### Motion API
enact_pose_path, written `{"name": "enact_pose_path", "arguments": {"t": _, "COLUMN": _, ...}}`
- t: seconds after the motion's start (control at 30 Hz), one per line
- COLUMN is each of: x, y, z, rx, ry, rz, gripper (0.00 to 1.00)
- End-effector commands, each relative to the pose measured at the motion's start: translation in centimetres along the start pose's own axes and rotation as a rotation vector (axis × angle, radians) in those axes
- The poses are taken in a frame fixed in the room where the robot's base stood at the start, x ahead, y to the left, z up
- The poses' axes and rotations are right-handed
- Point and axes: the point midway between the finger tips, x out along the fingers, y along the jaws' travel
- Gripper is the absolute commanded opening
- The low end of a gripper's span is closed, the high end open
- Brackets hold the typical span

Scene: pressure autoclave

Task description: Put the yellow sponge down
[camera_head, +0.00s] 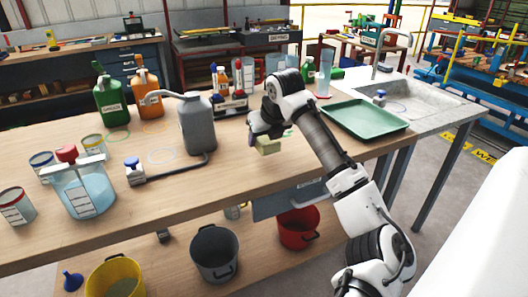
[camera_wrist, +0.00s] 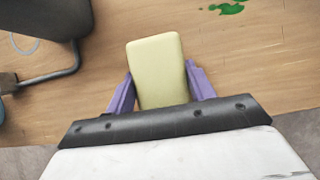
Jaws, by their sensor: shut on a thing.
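The yellow sponge (camera_head: 268,147) is pale yellow and block-shaped. My gripper (camera_head: 262,137) is shut on it and points down over the wooden table near its front edge. In the wrist view the sponge (camera_wrist: 156,62) sits between the two purple fingers of my gripper (camera_wrist: 159,88), reaching out past their tips. The sponge looks held above the table; the exact gap to the surface cannot be told. A green spill (camera_wrist: 228,8) lies on the wood at the top of the wrist view.
A green tray (camera_head: 365,119) lies to the right, near the sink (camera_head: 425,100). A jug of blue liquid (camera_head: 85,192) stands front left. Bare wood (camera_head: 225,180) lies between.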

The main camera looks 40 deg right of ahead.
Motion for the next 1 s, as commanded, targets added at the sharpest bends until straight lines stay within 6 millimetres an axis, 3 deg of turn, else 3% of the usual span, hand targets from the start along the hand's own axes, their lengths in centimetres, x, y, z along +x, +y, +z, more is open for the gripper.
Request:
{"name": "enact_pose_path", "arguments": {"t": 0.4, "x": 3.9, "y": 0.0, "z": -2.2, "rx": 0.0, "ry": 0.0, "rz": 0.001, "gripper": 0.35}}
{"name": "enact_pose_path", "arguments": {"t": 0.83, "x": 4.5, "y": 0.0, "z": -2.6, "rx": -0.001, "ry": -0.001, "rz": 0.0, "gripper": 0.35}}
{"name": "enact_pose_path", "arguments": {"t": 0.87, "x": 4.4, "y": 0.0, "z": -2.5, "rx": -0.001, "ry": -0.001, "rz": 0.0, "gripper": 0.58}}
{"name": "enact_pose_path", "arguments": {"t": 1.0, "x": 4.4, "y": 0.1, "z": -2.5, "rx": -0.001, "ry": 0.0, "rz": 0.001, "gripper": 0.76}}
